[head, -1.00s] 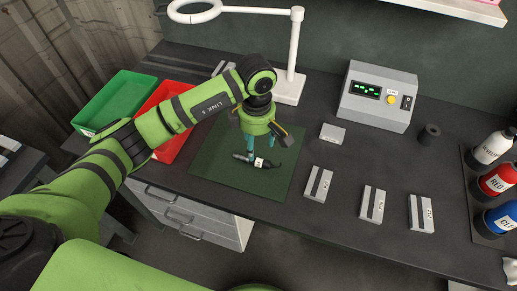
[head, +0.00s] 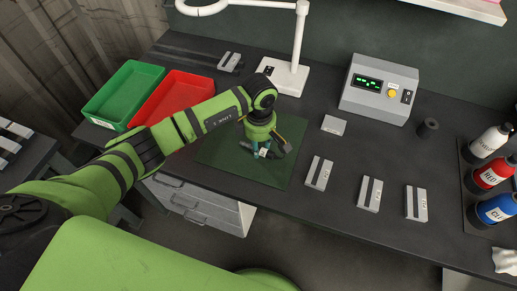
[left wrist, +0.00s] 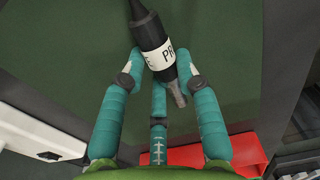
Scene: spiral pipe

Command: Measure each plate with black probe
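The black probe (head: 264,152), with a white label, is on the dark green mat. In the left wrist view the probe (left wrist: 153,40) sits slanted between my teal fingers. My left gripper (head: 258,153) is low over the mat; in the left wrist view its fingertips (left wrist: 160,60) press against both sides of the probe. The head view partly hides this contact. Grey plates stand right of the mat: one at the front (head: 319,173), a second (head: 370,194), a third (head: 416,204). A flat grey block (head: 334,125) lies behind them. My right gripper is out of view.
A grey meter box (head: 378,88) with a green display stands at the back. A green bin (head: 98,116) and a red bin (head: 201,83) are at the left. A white lamp base (head: 292,80) stands behind the mat. Bottles (head: 494,176) line the right edge.

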